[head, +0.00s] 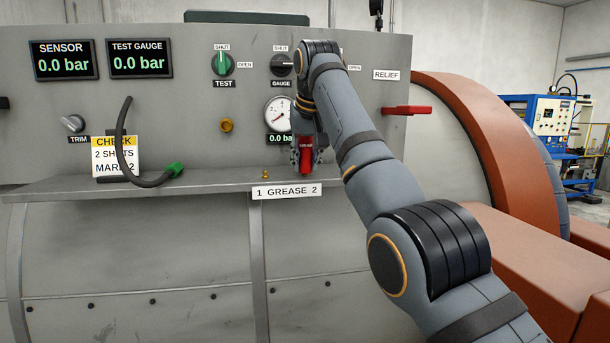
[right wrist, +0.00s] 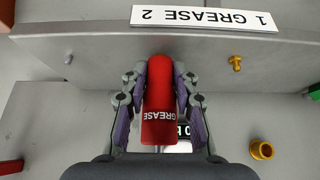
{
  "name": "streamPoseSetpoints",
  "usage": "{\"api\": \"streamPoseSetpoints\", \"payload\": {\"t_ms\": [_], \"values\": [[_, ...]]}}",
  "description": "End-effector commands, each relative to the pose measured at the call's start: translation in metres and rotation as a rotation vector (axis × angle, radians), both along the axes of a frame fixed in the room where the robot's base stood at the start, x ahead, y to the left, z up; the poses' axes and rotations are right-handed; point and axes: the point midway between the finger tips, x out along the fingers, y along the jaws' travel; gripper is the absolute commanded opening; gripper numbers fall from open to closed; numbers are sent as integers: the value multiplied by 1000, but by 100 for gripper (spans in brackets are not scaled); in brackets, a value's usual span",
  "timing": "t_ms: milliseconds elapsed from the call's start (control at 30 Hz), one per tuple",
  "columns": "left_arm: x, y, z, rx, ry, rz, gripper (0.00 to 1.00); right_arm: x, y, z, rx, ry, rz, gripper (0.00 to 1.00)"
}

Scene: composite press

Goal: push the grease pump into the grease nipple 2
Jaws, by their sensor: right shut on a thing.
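My right gripper (head: 306,158) is shut on the red grease pump (head: 306,157), just above the grey ledge at the right part of the "1 GREASE 2" label (head: 287,191). In the right wrist view the pump (right wrist: 158,105), marked GREASE, lies between both fingers (right wrist: 159,100), its far end toward the ledge. Grease nipple 2 does not show; the pump may cover it, so I cannot tell whether they touch. The brass grease nipple 1 (head: 265,174) stands free on the ledge and also shows in the right wrist view (right wrist: 236,63). My left gripper is out of view.
The panel behind carries a round gauge (head: 279,113), a brass fitting (head: 227,125) and a red lever (head: 407,110). A black hose with a green end (head: 174,169) hangs at the left. A small grey stub (right wrist: 68,59) shows on the ledge.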

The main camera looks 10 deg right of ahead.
Motion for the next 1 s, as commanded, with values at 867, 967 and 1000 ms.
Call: {"api": "streamPoseSetpoints", "payload": {"t_ms": [867,967,1000], "values": [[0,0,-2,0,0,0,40,0,0,-2,0,0,0,56],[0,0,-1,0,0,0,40,0,0,-2,0,1,0,56],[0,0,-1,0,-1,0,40,0,0,-2,0,1,0,56]]}}
